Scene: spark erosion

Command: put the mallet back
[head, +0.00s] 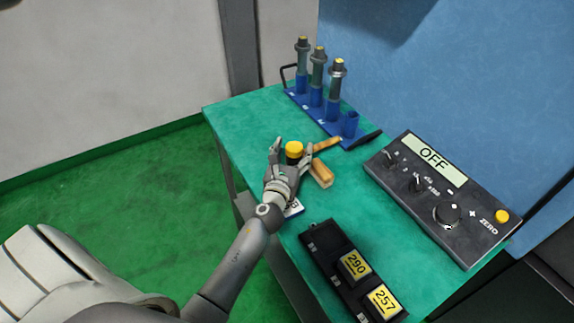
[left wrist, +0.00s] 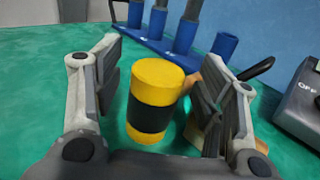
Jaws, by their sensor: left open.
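The mallet has a yellow head with a black band (head: 294,149), standing on its end on the green bench top. A wooden handle (head: 327,144) reaches from beside the head to the right. My left gripper (head: 290,157) is open at the head, one finger on either side. In the left wrist view the mallet head (left wrist: 154,98) stands between the spread fingers, with a visible gap on the left. The right finger hides most of the handle, so contact on that side is unclear. My right gripper is not in view.
A wooden block (head: 321,174) lies close right of the gripper. A blue rack (head: 318,112) with three upright tools and an empty socket (head: 350,123) stands behind. A control box reading OFF (head: 433,200) is at right. A black tray (head: 330,262) with numbered blocks is in front.

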